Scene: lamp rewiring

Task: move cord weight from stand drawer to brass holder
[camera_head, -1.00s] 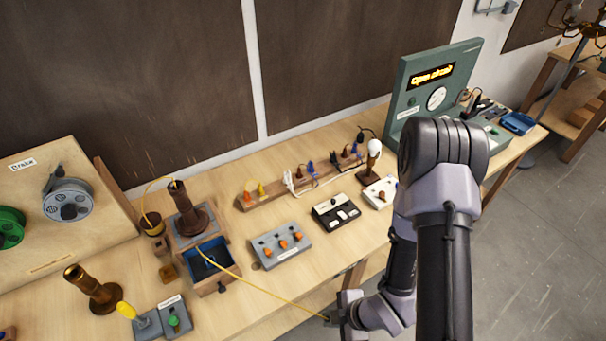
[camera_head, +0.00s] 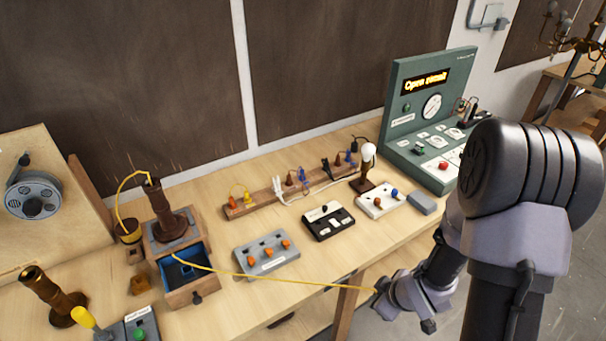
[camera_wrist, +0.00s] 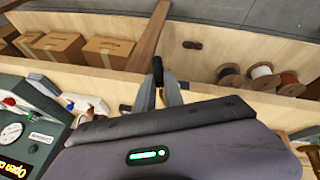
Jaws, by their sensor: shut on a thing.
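The wooden stand (camera_head: 162,220) has a dark upright column and an open drawer (camera_head: 190,291) with a blue inside. A thin yellow cord (camera_head: 290,283) runs from the drawer, across the table front, to my gripper (camera_head: 379,291). My gripper is off the table's front edge, well right of the drawer. In the wrist view my gripper (camera_wrist: 165,92) is shut on a small dark piece (camera_wrist: 157,70), probably the cord weight; its shape is mostly hidden. A brass-coloured tube on a round base, probably the brass holder (camera_head: 44,288), stands tilted-looking at the lower left.
A grey switch box (camera_head: 267,257), a black box (camera_head: 328,222) and a white box (camera_head: 380,201) lie between stand and green test panel (camera_head: 430,110). A plug rack (camera_head: 265,204) is behind them. A small cord pot (camera_head: 128,232) stands left of the stand.

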